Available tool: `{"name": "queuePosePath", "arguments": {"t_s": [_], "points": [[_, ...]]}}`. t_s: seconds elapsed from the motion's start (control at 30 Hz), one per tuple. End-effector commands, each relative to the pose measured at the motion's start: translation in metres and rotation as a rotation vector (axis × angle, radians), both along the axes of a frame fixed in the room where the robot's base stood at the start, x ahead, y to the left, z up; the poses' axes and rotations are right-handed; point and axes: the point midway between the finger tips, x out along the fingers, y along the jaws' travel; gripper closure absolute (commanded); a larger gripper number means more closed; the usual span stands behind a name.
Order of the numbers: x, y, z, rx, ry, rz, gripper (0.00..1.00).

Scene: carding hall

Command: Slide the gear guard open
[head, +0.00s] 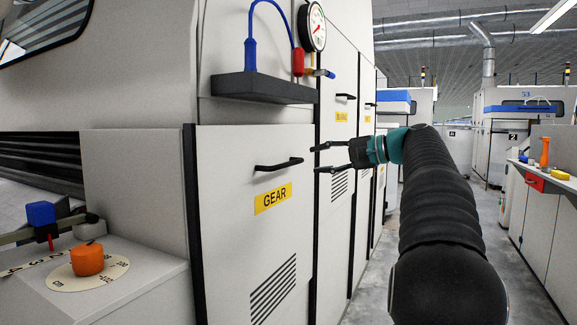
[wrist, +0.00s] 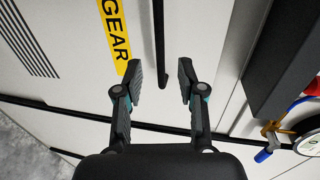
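The gear guard (head: 232,215) is a pale panel with a yellow GEAR label (head: 273,198) and a black bar handle (head: 279,165) above the label. It looks closed. My gripper (head: 315,160) is open and empty, just right of the handle's right end in the head view. In the wrist view the handle (wrist: 160,40) shows as a dark bar between the two spread fingertips (wrist: 160,67), beside the label (wrist: 116,32). The fingers do not appear to touch it; how far off the panel they are is hard to tell.
A dark shelf (head: 262,88) with a pressure gauge (head: 312,27) and blue hose is above the handle. An orange knob (head: 87,259) sits on a ledge at left. More cabinet doors stand behind my arm. A grey-floored aisle lies to the right, beside a bench (head: 553,216).

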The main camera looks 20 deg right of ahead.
Motion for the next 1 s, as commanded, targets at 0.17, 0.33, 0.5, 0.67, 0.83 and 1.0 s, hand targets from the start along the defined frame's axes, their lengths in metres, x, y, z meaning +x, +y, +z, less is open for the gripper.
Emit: {"name": "queuePosePath", "arguments": {"t_s": [0.17, 0.33, 0.5, 0.67, 0.83, 1.0], "points": [[0.027, 0.022, -0.007, 0.001, 0.0, 0.004, 0.61], [0.05, 0.04, -0.013, 0.0, 0.001, 0.003, 0.61], [0.066, 0.052, -0.017, 0.0, 0.001, 0.002, 0.61], [0.072, 0.057, -0.019, -0.001, 0.001, 0.0, 0.61], [0.074, 0.058, -0.019, -0.001, 0.001, -0.001, 0.61], [0.074, 0.058, -0.019, -0.001, 0.001, -0.001, 0.71]]}}
